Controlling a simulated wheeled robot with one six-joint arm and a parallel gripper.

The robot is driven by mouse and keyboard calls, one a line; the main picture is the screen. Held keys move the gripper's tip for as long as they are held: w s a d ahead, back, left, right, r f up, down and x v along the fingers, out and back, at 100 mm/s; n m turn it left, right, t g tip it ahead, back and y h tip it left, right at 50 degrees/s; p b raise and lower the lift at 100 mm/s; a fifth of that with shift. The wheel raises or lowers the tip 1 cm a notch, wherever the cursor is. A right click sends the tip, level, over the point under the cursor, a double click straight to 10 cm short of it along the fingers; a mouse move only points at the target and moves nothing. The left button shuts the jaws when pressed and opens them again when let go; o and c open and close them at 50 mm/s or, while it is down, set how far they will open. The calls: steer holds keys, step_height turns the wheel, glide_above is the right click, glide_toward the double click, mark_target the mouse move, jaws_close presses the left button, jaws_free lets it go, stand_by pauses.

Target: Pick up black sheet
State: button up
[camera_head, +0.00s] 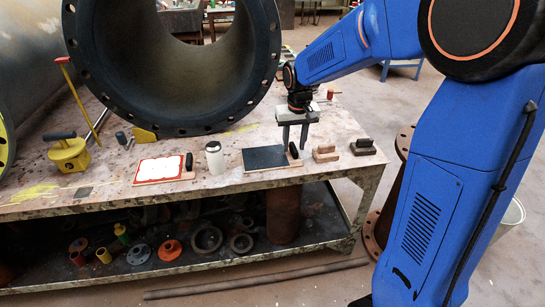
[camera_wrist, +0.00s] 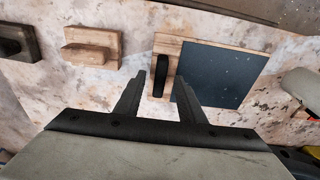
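The black sheet (camera_head: 264,158) lies flat on a wooden board near the front edge of the workbench. A black handle (camera_head: 293,150) stands on the board's right end. In the wrist view the sheet (camera_wrist: 219,76) is at the right, with the black handle (camera_wrist: 160,76) on bare wood beside it. My gripper (camera_head: 294,150) points down over the handle end of the board. In the wrist view the open fingers of my gripper (camera_wrist: 160,80) lie to either side of the handle. Nothing is held. The exact height of the fingertips above the board is hard to tell.
A white bottle (camera_head: 215,158) and a red-bordered sheet (camera_head: 160,168) are left of the board. Two wooden blocks with handles, one light (camera_head: 325,153) and one dark (camera_head: 363,147), are right. A large flanged pipe (camera_head: 180,120) rises behind on the workbench (camera_head: 110,200).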

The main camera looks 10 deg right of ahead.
jaws_close()
steer(key=shift+r, duration=0.1)
